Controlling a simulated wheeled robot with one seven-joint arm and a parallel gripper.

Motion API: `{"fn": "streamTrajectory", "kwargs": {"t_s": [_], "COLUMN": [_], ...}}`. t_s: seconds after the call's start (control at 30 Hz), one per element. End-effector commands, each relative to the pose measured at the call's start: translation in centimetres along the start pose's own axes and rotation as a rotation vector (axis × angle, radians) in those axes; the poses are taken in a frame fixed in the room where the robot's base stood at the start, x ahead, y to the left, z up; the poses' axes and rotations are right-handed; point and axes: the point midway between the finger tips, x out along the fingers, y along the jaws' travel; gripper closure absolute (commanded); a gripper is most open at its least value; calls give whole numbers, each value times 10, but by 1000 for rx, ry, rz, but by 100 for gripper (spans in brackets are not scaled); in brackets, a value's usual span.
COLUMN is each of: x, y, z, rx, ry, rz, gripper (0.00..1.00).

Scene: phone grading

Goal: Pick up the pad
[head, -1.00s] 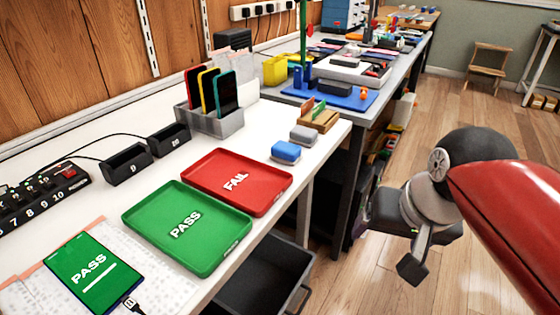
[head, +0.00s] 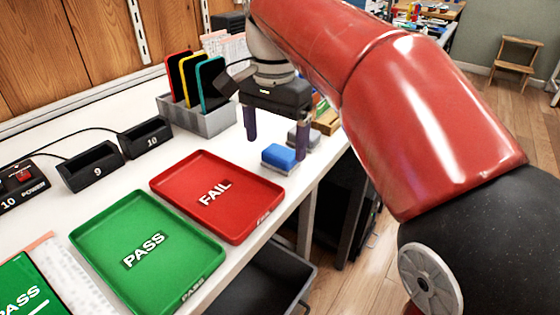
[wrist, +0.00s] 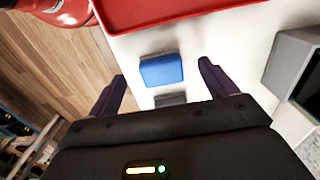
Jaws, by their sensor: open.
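A small blue pad (head: 279,156) with a pale underside lies on the white bench near its front edge, just right of the red FAIL tray. It also shows in the wrist view (wrist: 161,70), between and a little beyond my fingers. A grey pad (head: 311,138) lies behind it, partly hidden by my finger; the wrist view shows part of it (wrist: 170,99) close to my gripper's body. My gripper (head: 276,146) points down over the bench by the pads, its two dark fingers spread wide and nothing between them held.
The red FAIL tray (head: 258,224) and green PASS tray (head: 88,236) lie to the left. A grey rack (head: 208,122) with several upright phones stands behind my gripper. A brown wooden holder (head: 327,122) is close on the right. The bench's front edge is near.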

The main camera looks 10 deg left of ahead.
Motion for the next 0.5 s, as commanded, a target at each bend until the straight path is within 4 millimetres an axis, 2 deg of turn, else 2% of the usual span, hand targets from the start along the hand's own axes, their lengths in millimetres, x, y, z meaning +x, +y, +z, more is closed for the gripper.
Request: {"fn": "streamTrajectory", "kwargs": {"t_s": [0.03, 0.2, 0.3, 0.5], "x": [10, 34, 41, 42], "y": [1, 0, 1, 0], "z": [-2, -5, -5, -6], "rx": [1, -2, -2, -2], "ry": [-1, -1, 0, 1], "rz": [2, 0, 0, -2], "gripper": [15, 15, 15, 15]}}
